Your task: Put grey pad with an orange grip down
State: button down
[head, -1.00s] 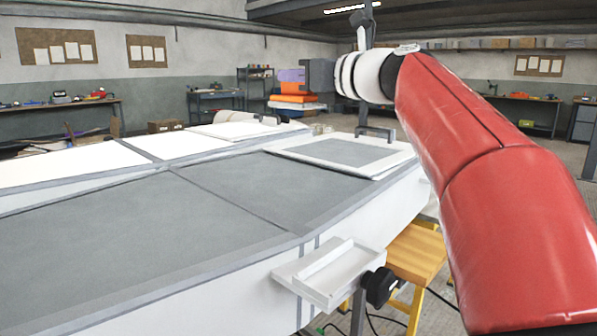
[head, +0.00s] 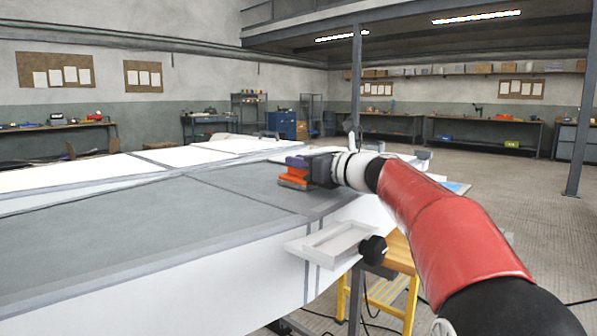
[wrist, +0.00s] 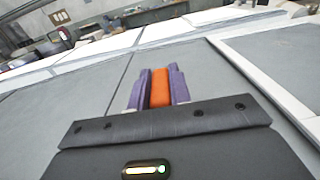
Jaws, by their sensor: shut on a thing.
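My gripper (head: 308,168) reaches over the grey mould surface (head: 150,222) from the right, with its jaws shut. It holds the pad by its orange grip (head: 294,179), which shows below and beside the purple fingers. In the wrist view the orange grip (wrist: 160,88) sits between the two purple fingers. The grey pad itself is mostly hidden under the grip. It is close to the mould surface; I cannot tell whether it touches.
An empty white tray (head: 330,243) is fixed to the mould's near side, beside a black knob (head: 373,250). A yellow step stool (head: 398,255) stands below. A white-framed panel (wrist: 262,75) lies right of the gripper. The grey surface to the left is clear.

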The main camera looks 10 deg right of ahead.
jog(key=c, duration=1.6)
grip_release()
jog(key=shift+c, duration=0.2)
jog(key=o, duration=0.3)
jog(key=shift+o, duration=0.2)
jog(key=b, duration=0.1)
send_over(346, 196)
jog(key=shift+s, duration=0.1)
